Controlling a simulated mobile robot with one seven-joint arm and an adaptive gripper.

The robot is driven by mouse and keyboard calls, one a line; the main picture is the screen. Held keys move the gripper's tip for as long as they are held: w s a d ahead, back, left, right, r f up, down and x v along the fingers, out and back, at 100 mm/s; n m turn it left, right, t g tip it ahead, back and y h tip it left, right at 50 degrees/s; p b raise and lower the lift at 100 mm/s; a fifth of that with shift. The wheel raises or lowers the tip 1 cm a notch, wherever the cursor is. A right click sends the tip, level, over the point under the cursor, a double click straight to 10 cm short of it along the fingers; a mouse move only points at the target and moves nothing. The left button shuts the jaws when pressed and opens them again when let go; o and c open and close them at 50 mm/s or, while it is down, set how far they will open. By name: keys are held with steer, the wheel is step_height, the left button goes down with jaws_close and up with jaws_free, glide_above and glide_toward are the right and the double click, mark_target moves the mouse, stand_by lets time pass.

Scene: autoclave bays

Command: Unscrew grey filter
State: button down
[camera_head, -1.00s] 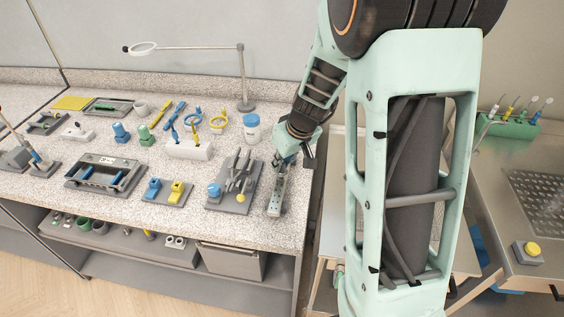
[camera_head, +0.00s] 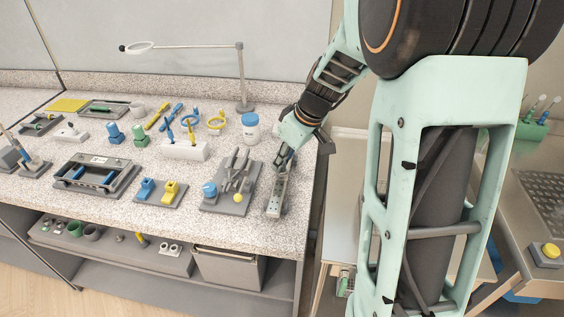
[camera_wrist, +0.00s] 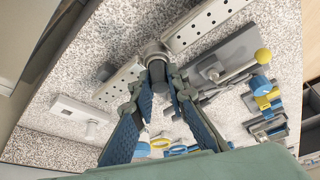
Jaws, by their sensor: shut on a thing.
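The grey filter (camera_wrist: 154,47) is a small light-grey round part in the wrist view, in line with a pale block with rows of holes (camera_wrist: 205,22). My gripper (camera_wrist: 158,68) is shut on it, with the fingertips around its near side. The fingers hide part of the filter, so its thread cannot be seen. In the head view, my gripper (camera_head: 283,160) reaches down at the right end of the stone-topped bench, over the same holed block (camera_head: 275,196). The filter itself is too small and covered to make out there.
A grey holder with a yellow ball (camera_head: 238,198) stands just left of the block. A white jar with a blue lid (camera_head: 250,127) and a magnifier lamp stand (camera_head: 243,85) are behind. Blue and yellow fittings (camera_head: 160,191) lie further left. The bench's right edge is close.

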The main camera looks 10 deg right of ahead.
steer(key=shift+f+n+y+b, duration=0.35)
steer(key=shift+n+b, duration=0.45)
steer(key=shift+b, duration=0.15)
steer(key=shift+r+n+g, duration=0.3)
steer(key=shift+n+g, duration=0.1)
steer(key=shift+n, duration=0.4)
steer(key=shift+y+b, duration=0.25)
steer(key=shift+b, duration=0.1)
steer(key=shift+f+n+b, duration=0.15)
steer(key=shift+n+b, duration=0.15)
steer(key=shift+n, duration=0.2)
steer(key=shift+n+g, duration=0.7)
steer(key=shift+n, duration=0.5)
steer(key=shift+n+g, duration=0.3)
steer(key=shift+n, duration=0.5)
steer(key=shift+n+g, duration=0.3)
steer(key=shift+n, duration=0.6)
steer(key=shift+r+p, duration=0.2)
steer(key=shift+p, duration=0.1)
